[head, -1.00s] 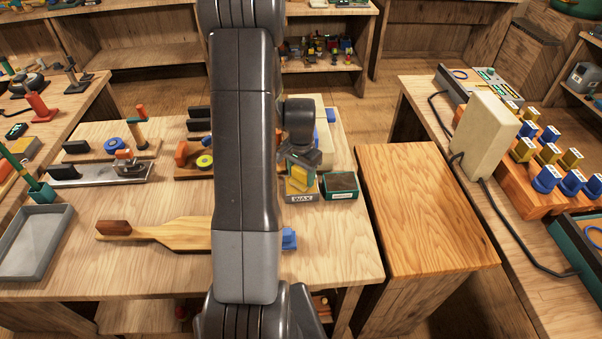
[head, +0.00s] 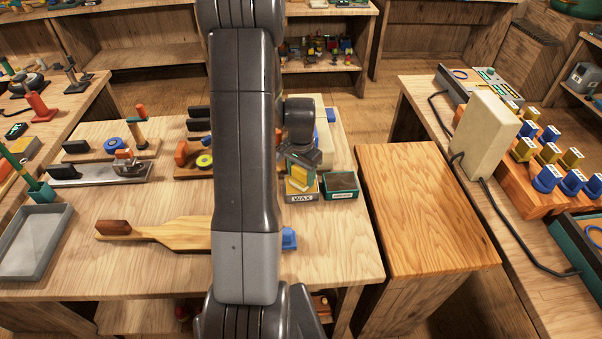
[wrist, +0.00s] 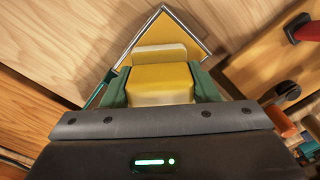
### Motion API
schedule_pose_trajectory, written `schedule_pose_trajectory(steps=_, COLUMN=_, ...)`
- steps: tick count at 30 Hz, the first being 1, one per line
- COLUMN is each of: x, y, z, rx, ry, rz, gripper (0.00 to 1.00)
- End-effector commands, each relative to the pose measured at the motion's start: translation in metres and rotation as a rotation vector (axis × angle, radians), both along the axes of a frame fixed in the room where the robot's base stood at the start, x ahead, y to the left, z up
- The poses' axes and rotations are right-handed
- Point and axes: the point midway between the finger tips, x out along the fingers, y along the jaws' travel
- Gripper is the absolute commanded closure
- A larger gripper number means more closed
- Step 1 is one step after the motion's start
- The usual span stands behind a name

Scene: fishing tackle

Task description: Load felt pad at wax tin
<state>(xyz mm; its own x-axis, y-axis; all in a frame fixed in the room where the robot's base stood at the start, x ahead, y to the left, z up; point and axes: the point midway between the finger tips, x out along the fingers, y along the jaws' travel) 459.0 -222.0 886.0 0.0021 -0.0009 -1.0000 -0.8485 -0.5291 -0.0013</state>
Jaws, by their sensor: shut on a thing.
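My gripper (wrist: 160,88) is shut on the felt pad (wrist: 162,76), a yellow block with cream layers, held between green fingers in the wrist view. The wax tin (wrist: 190,27) is square, with a metal rim and yellow wax, directly beyond the pad. In the head view, the wax tin (head: 302,197) stands on the bench with a WAX label on its front. The felt pad (head: 298,178) is over it, with my gripper (head: 300,165) above. I cannot tell whether the pad touches the wax.
A green tin (head: 341,192) with a dark top stands just right of the wax tin. A wooden paddle-shaped board (head: 175,233) and a small blue item (head: 289,239) lie nearer. A grey tray (head: 35,243) is at the left. The wooden side table (head: 425,210) is bare.

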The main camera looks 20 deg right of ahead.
Motion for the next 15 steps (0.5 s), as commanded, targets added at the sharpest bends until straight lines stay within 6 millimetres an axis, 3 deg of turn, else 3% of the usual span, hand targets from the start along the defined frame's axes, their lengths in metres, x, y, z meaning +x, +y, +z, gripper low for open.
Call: schedule_pose_trajectory(steps=15, x=-0.0009, y=0.0005, z=0.0047, rx=0.002, ry=0.002, rz=-0.001, gripper=0.64)
